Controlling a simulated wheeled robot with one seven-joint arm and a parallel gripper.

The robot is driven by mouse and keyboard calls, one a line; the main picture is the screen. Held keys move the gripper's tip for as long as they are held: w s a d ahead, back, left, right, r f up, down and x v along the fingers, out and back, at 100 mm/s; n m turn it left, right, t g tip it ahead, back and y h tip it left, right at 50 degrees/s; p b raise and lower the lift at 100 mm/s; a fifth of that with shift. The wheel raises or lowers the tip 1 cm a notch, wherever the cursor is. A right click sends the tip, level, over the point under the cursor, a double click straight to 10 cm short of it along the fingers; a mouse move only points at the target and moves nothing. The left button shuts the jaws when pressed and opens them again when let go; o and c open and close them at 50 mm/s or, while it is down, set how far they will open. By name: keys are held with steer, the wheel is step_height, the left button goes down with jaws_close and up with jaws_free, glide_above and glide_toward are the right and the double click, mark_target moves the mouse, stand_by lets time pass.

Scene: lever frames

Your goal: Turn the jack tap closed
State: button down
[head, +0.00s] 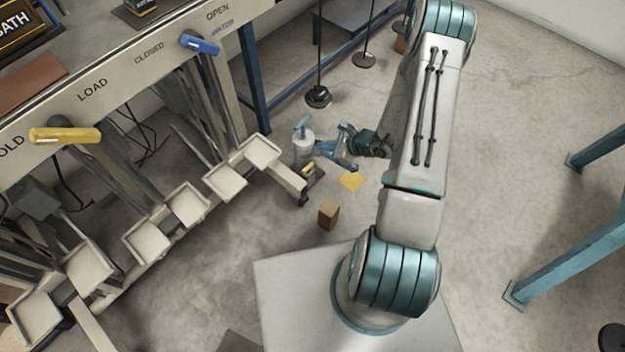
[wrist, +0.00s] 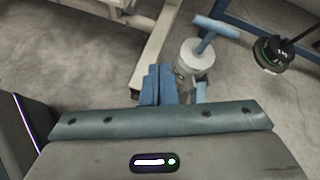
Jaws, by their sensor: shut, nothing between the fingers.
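The jack tap (head: 303,125) is a light blue T-shaped handle on a pale round jack body (head: 303,147), low near the floor by the frame's right foot. In the wrist view the tap's blue crossbar (wrist: 217,27) slants above the round grey top (wrist: 197,54). My gripper (head: 338,152) is just right of the jack in the head view. In the wrist view its blue fingers (wrist: 158,84) are together and empty, left of and below the round top. The jack's lower part is partly hidden by my gripper. I cannot tell whether they touch.
A beige lever frame (head: 118,72) with a yellow lever (head: 65,135), a blue lever (head: 200,44) and several white pedals stands left. A dark round base (wrist: 272,53) stands right of the tap.

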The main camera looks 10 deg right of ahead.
steer(key=s+d+f+m+h+b, duration=0.1)
steer(key=s+d+f+m+b, duration=0.15)
steer(key=f, duration=0.55)
steer(key=s+d+f+m+h+b, duration=0.1)
steer(key=f+m+h, duration=0.15)
steer(key=f, duration=0.65)
steer(key=b, duration=0.6)
glide_toward(306, 172)
steer(key=shift+t+y, duration=0.4)
steer(key=shift+y, duration=0.05)
steer(key=x, duration=0.6)
steer(key=shift+s+d+f, duration=0.15)
steer(key=shift+d+f, duration=0.2)
steer(key=shift+d, duration=0.1)
steer(key=shift+d+p, duration=0.1)
steer(key=shift+p, duration=0.2)
